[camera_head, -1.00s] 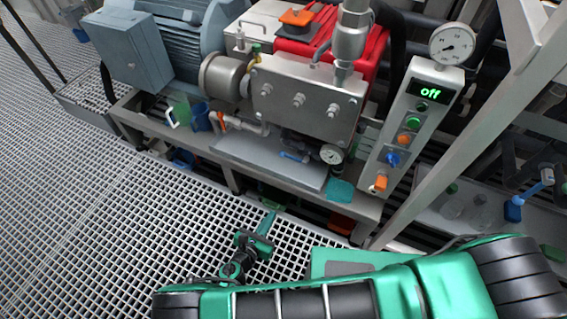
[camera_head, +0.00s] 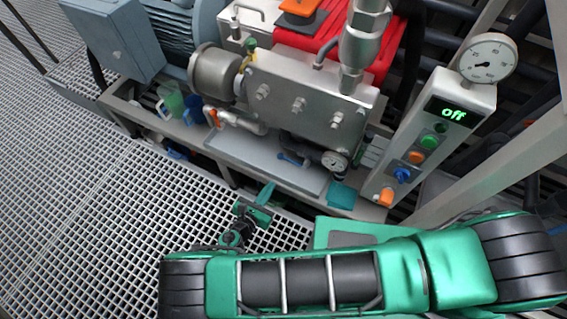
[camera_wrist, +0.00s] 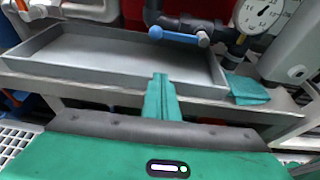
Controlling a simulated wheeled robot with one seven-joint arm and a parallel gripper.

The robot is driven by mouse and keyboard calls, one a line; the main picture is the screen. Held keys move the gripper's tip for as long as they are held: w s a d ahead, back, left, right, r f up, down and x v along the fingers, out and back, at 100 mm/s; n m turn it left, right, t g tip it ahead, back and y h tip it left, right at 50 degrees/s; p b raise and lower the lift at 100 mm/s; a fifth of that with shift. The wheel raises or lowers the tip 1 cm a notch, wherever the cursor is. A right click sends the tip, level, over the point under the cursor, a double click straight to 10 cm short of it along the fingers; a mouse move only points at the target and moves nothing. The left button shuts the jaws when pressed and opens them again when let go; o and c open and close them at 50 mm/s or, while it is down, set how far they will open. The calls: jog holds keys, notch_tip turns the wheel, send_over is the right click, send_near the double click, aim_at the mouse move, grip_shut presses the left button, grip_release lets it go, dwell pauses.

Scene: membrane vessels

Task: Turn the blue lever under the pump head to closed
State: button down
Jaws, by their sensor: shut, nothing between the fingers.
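The blue lever (camera_wrist: 178,36) shows in the wrist view, lying roughly level across the picture beneath dark piping, its rounded end to the left. In the head view the blue lever (camera_head: 290,159) is small, under the steel pump head (camera_head: 302,100), left of a small gauge. My gripper (camera_wrist: 161,82) points at the shelf, with its green fingers together and empty. The fingertips are below the lever in the wrist view, apart from it, over the front edge of the grey tray. In the head view my gripper (camera_head: 265,195) is in front of the bench.
The grey tray (camera_wrist: 60,58) sits on the bench under the pump. A teal cloth (camera_wrist: 246,90) lies right of it. A gauge (camera_wrist: 262,14) is close right of the lever. A control box (camera_head: 459,112) reading "off" stands at right. Open grating lies in front.

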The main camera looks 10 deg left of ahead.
aim_at(292, 161)
jog(key=x, duration=1)
jog(key=shift+w+d, duration=0.2)
jog(key=shift+d, duration=0.3)
notch_tip(292, 161, up, 2)
jog(key=shift+r, duration=1)
